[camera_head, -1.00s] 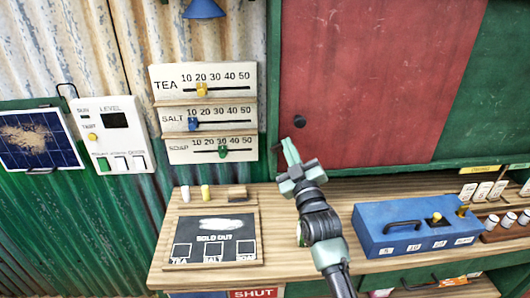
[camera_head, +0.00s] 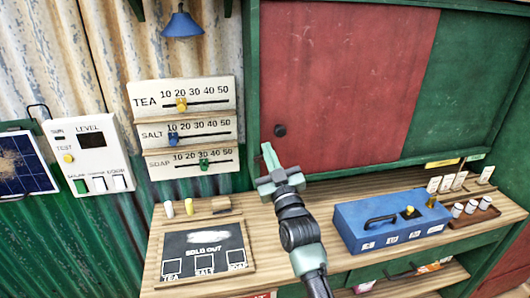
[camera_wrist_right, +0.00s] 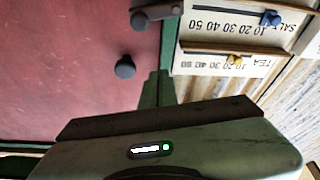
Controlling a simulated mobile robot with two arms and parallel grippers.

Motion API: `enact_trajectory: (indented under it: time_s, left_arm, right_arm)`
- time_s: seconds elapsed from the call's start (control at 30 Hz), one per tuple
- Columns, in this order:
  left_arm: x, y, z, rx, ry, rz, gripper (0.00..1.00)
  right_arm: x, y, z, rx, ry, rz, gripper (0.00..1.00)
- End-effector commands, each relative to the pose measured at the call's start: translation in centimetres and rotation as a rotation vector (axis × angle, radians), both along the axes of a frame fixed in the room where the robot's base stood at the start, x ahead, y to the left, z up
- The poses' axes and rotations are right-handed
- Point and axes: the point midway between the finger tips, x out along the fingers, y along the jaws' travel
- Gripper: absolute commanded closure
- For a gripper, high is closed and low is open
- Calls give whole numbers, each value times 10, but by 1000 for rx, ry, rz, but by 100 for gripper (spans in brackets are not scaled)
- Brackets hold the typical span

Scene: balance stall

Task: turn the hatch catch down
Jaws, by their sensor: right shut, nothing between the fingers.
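My right gripper (camera_head: 267,158) is shut and empty, raised in front of the hatch's lower left corner. In the right wrist view its green fingers (camera_wrist_right: 158,90) are together. The red hatch (camera_head: 350,75) has a dark round knob (camera_head: 280,130), just above and right of the fingertips. The knob also shows in the wrist view (camera_wrist_right: 125,67), which is upside down. There, beyond the fingertips, a grey bar with a dark round end (camera_wrist_right: 158,12) lies roughly level across the hatch edge; it looks like the catch. In the head view the gripper seems to hide it. My left gripper is out of view.
Left of the hatch are the TEA, SALT and SOAP slider boards (camera_head: 185,105) and a white level box (camera_head: 90,150). A blue lamp (camera_head: 182,22) hangs above.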

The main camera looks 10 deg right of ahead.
Motion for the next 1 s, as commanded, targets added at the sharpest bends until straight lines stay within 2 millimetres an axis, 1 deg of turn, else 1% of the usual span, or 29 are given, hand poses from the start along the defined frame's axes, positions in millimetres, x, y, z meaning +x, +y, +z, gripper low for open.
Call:
enact_trajectory:
  time_s: [0.03, 0.1, 0.2, 0.3, 0.4, 0.57, 0.87, 0.93, 0.97, 1.0]
  left_arm:
    - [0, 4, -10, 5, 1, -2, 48]
    - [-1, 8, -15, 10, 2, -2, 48]
    - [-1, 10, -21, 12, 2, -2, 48]
    - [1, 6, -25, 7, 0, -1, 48]
    - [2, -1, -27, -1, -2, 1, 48]
    - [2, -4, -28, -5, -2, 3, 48]
    - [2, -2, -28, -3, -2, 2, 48]
    - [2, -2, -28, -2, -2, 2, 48]
    - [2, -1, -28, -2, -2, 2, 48]
    - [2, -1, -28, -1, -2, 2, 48]
  right_arm:
    - [-12, -2, -13, -1, 4, -1, 100]
    - [-26, -3, -17, -1, 2, -1, 100]
    - [-44, -4, -23, -1, 3, 0, 100]
    - [-59, -6, -27, -1, 2, 0, 100]
    - [-69, -6, -30, -1, 3, 0, 100]
    - [-76, -7, -30, -1, 2, 0, 100]
    - [-76, -7, -30, -1, 4, 0, 100]
    - [-78, -8, -37, -2, 30, 3, 100]
    - [-80, -8, -44, -3, 55, 5, 100]
    - [-84, -8, -57, -4, 101, 10, 100]
